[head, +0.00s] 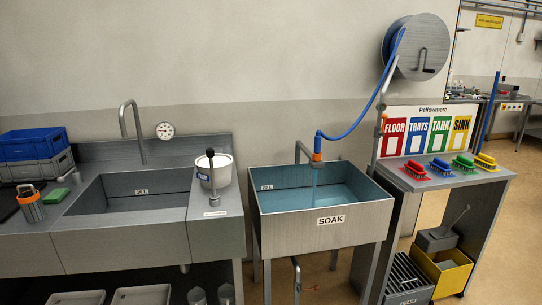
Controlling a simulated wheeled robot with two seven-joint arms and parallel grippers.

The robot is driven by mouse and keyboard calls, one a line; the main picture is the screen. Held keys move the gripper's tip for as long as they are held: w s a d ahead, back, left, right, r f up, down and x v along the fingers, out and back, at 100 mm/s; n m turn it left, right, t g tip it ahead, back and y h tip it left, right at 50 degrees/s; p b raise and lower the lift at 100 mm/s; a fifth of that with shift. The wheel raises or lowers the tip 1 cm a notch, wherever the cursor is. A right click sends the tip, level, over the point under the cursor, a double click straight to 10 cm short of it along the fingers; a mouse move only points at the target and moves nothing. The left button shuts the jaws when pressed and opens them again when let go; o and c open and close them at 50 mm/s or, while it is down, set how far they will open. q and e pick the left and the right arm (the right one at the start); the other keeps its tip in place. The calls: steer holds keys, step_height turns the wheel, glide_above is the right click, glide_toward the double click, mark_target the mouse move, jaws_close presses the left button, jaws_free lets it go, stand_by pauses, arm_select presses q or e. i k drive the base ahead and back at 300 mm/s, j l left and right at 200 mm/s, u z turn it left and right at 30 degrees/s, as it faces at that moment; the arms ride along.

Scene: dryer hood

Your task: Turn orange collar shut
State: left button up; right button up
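An orange collar (316,156) sits at the end of the blue hose (364,113), beside the grey tap (303,151) over the soak sink (330,238). A thin pale-blue streak (314,184) runs down below the collar into the blue water (290,198), like a stream. The collar's turn position is too small to tell. A smaller orange part (384,117) shows on the grey pipe near the hose reel. Neither of my grippers is in view.
A hose reel (425,62) hangs on the wall at upper right. A deep sink (135,194) and a white pot (215,171) stand to the left. A side table (440,182) with coloured brushes stands right. An orange-and-grey canister (31,204) is far left.

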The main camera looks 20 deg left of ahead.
mark_target(316, 157)
steer(key=i+l+u, duration=0.15)
steer(key=u, duration=0.3)
steer(key=i+l+u, duration=0.1)
steer(key=u, duration=0.35)
steer(key=l+u, duration=0.25)
steer(key=u, duration=0.25)
steer(key=i+l+u, duration=0.1)
steer(key=u, duration=0.35)
steer(key=k+l, duration=0.05)
steer(key=l, duration=0.05)
